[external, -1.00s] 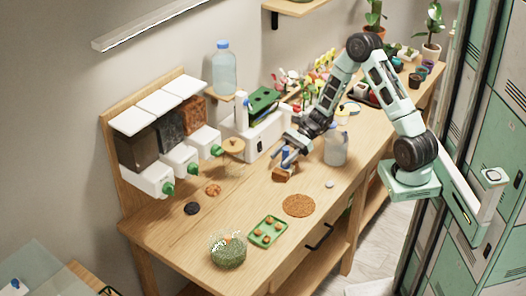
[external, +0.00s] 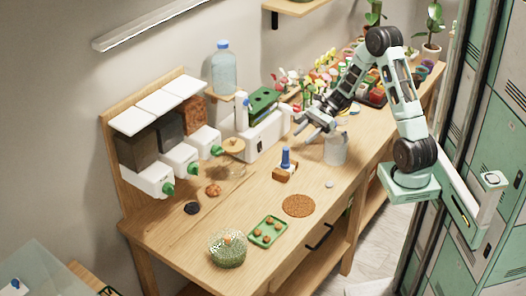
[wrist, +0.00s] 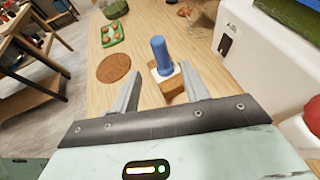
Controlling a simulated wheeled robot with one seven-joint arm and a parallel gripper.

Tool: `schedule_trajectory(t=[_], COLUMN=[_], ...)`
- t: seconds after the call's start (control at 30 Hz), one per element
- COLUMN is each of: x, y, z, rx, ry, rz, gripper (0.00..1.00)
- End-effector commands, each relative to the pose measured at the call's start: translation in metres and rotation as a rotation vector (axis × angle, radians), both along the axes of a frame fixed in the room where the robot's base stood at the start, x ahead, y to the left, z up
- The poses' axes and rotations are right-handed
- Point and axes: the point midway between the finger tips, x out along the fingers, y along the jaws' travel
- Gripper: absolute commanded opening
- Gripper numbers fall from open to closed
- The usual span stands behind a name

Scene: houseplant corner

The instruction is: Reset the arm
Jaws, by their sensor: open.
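My gripper (external: 314,122) is open and empty, raised above the table beside the white machine and the glass jar. In the wrist view its two fingers (wrist: 160,92) stand wide apart. A blue-handled tool (external: 286,158) stands upright in a small wooden block (external: 284,174) on the table, to the lower left of the gripper. In the wrist view the blue handle (wrist: 161,54) and the block (wrist: 170,88) appear beyond and between the fingers, apart from them.
A white machine (external: 262,136) and dispensers (external: 185,157) line the wall. A cork mat (external: 298,206), a green tray (external: 256,232) and a mossy glass bowl (external: 227,250) lie towards the front. Bare wood surrounds the block.

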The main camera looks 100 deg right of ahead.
Motion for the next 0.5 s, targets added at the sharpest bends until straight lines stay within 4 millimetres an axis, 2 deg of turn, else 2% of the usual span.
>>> schedule_trajectory(t=[0.37, 0.43, 0.5], x=[0.0, 0.002, 0.005], y=[0.0, 0.005, 0.018], z=[0.0, 0.0, -0.002], rx=[0.0, -0.011, -0.043], ry=[0.0, 0.006, 0.022], rz=[0.0, 0.019, 0.072], gripper=[0.45, 0.45, 0.45])
